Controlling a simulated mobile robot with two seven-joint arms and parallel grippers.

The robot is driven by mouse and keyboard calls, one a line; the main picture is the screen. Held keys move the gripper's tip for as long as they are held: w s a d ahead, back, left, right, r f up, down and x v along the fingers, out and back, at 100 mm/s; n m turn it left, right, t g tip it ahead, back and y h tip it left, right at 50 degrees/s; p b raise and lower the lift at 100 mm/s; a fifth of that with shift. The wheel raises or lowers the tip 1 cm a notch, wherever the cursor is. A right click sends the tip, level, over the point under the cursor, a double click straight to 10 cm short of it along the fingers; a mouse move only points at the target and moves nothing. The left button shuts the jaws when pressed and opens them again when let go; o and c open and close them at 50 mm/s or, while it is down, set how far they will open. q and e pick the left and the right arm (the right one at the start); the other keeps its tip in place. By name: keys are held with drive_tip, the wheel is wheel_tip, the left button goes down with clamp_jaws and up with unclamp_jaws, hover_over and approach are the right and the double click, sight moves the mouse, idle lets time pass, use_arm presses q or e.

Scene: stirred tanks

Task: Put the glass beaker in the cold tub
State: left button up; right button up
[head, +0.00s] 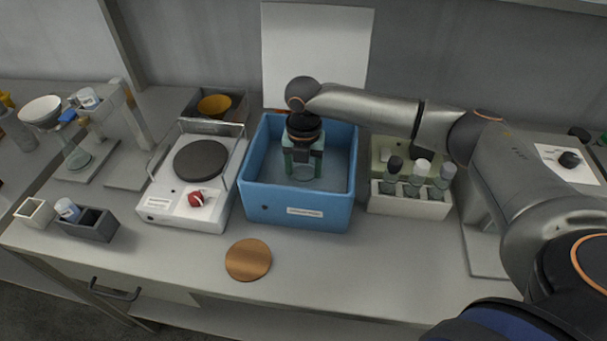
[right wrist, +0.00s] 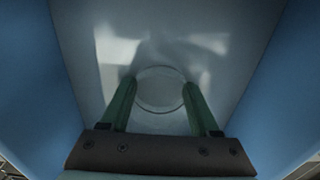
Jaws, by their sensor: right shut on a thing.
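The cold tub is the blue open box (head: 298,212) in the middle of the bench. My right gripper (head: 303,165) reaches down into it from above. Its green fingers are shut on the glass beaker (head: 303,174), which is clear and hard to see inside the tub. In the right wrist view the round outline of the beaker (right wrist: 160,90) shows between the fingertips (right wrist: 160,97), with the pale tub floor beyond. I cannot tell whether the beaker touches the floor. My left gripper is not in view.
A white hotplate (head: 165,206) with a red knob stands left of the tub. A pale rack (head: 410,207) with several capped bottles stands right of it. A round wooden disc (head: 248,260) lies in front. The front bench strip right of the disc is clear.

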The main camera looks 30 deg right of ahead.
drive_tip(key=shift+f, duration=0.15)
drive_tip(key=o, duration=1.4)
drive_tip(key=shift+f, duration=0.1)
drive_tip(key=shift+o, duration=0.2)
wheel_tip(320, 180, up, 12)
drive_tip(key=shift+r, duration=0.2)
